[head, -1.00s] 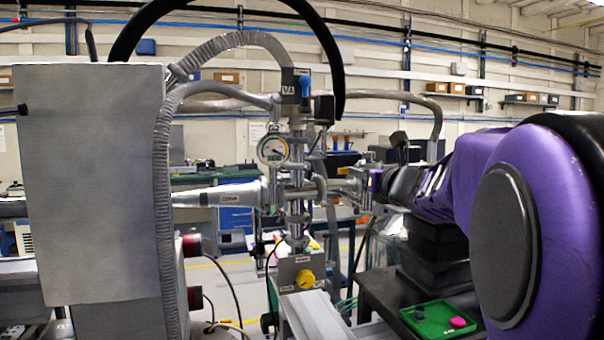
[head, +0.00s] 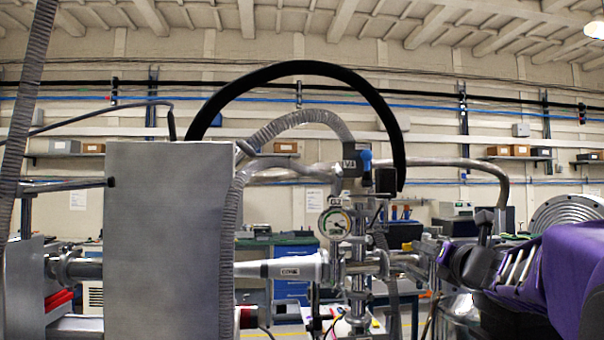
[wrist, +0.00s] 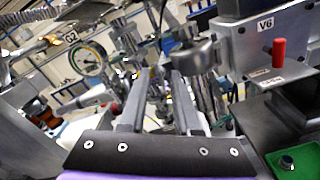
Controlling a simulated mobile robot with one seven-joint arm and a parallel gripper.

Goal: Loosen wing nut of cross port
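The metal cross (head: 357,268) stands upright on the beamline, right of the cone-shaped pipe (head: 295,267) and beneath the box marked VA (head: 352,163). A round gauge (head: 335,222) sits at its left; it also shows in the wrist view (wrist: 88,58). The wing nut cannot be picked out for certain among the small clamps. My gripper (wrist: 160,78) points towards the pipework, its two grey fingers apart with a gap between them. I see nothing clearly held. In the head view my purple arm comes in from the right, its dark wrist close to the cross's right port.
A green tray (wrist: 309,153) lies at lower right. A large grey cabinet (head: 170,240) and a ribbed hose (head: 232,240) stand left of the cross.

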